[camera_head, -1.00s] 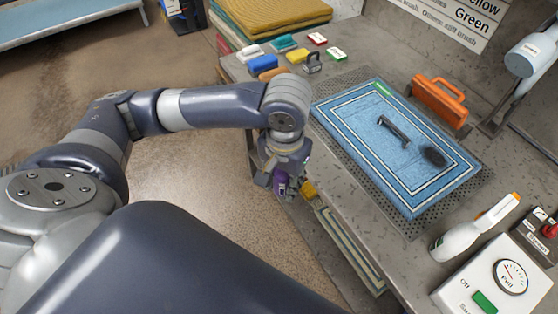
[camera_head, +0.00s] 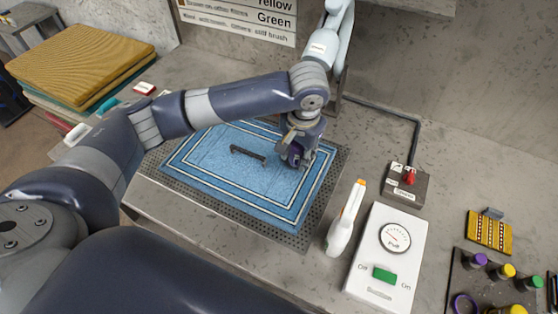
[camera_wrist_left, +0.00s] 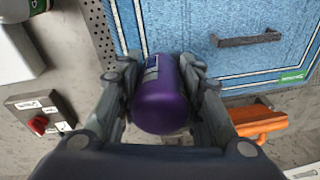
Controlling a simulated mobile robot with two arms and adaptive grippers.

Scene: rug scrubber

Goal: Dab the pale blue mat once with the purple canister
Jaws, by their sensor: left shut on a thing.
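The pale blue mat (camera_head: 205,155) with white border lines lies on a perforated dark panel (camera_head: 325,190) on the bench. My left gripper (camera_head: 297,157) is over the right part of the mat, shut on the purple canister. The canister (camera_wrist_left: 165,100) shows clearly between the two fingers in the left wrist view, and only a small part shows in the head view. I cannot tell whether its end touches the mat. A dark handle-like bar (camera_head: 248,153) lies on the mat, left of the gripper. My right gripper is not in view.
A white spray bottle (camera_head: 343,225) and a white box with a dial (camera_head: 390,250) stand right of the mat. A red-knobbed box (camera_head: 406,185) sits behind them. An orange-handled thing (camera_wrist_left: 258,122) is near the mat's edge. Several lidded pots (camera_head: 502,270) stand far right.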

